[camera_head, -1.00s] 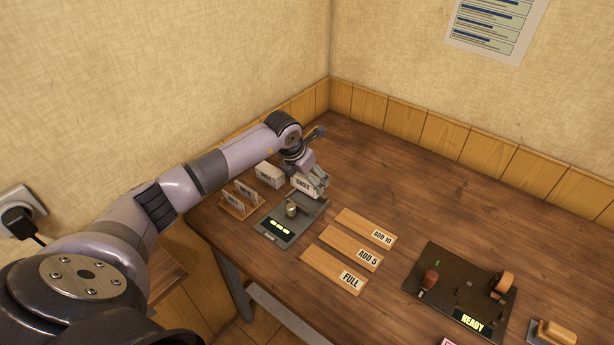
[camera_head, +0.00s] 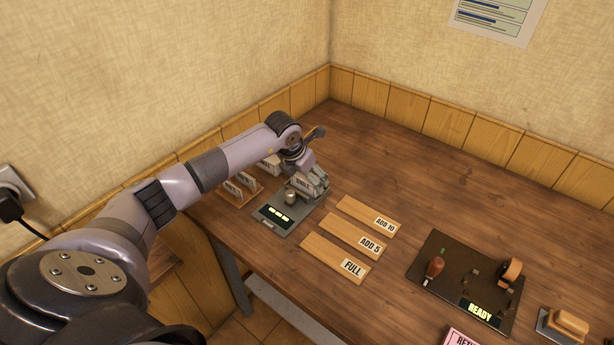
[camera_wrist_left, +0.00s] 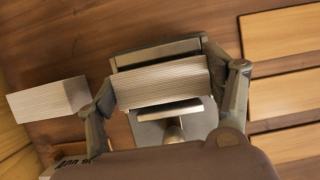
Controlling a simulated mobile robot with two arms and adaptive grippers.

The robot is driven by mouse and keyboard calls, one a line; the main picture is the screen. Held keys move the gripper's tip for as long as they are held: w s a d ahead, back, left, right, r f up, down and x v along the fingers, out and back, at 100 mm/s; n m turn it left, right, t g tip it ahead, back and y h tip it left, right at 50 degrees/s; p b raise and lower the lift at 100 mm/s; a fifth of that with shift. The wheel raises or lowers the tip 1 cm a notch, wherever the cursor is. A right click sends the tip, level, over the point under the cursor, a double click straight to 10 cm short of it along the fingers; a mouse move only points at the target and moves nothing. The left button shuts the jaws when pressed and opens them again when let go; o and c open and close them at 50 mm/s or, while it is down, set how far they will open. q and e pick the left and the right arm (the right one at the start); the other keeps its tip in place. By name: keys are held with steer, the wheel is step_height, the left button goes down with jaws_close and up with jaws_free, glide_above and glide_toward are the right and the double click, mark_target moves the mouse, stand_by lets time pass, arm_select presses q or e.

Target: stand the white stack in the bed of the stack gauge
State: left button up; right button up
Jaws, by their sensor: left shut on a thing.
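My left gripper (camera_head: 314,186) is shut on a white stack (camera_wrist_left: 160,82) of thin sheets, with one finger at each end in the left wrist view (camera_wrist_left: 168,98). The stack gauge (camera_head: 268,222) is a grey device with a lit display and a round knob, under the gripper in the head view. In the wrist view the stack lies between the gauge's back bar (camera_wrist_left: 158,52) and a pale front plate. I cannot tell whether it touches the bed's floor. The gripper hides most of the stack in the head view. My right gripper is not in view.
Another white stack (camera_wrist_left: 45,99) stands close to the left finger. A wooden rack (camera_head: 240,193) with white cards is left of the gauge. Wooden strips marked ADD 10, ADD 5 and FULL (camera_head: 335,258) lie right of it. A dark press board (camera_head: 450,275) is farther right.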

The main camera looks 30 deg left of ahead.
arm_select(q)
steer(key=shift+f, duration=0.15)
stand_by(0.3)
steer(key=o, duration=1.3)
steer(key=shift+o, duration=0.2)
steer(key=shift+r, duration=0.2)
steer(key=shift+r+p, duration=2)
steer(key=shift+r, duration=1.35)
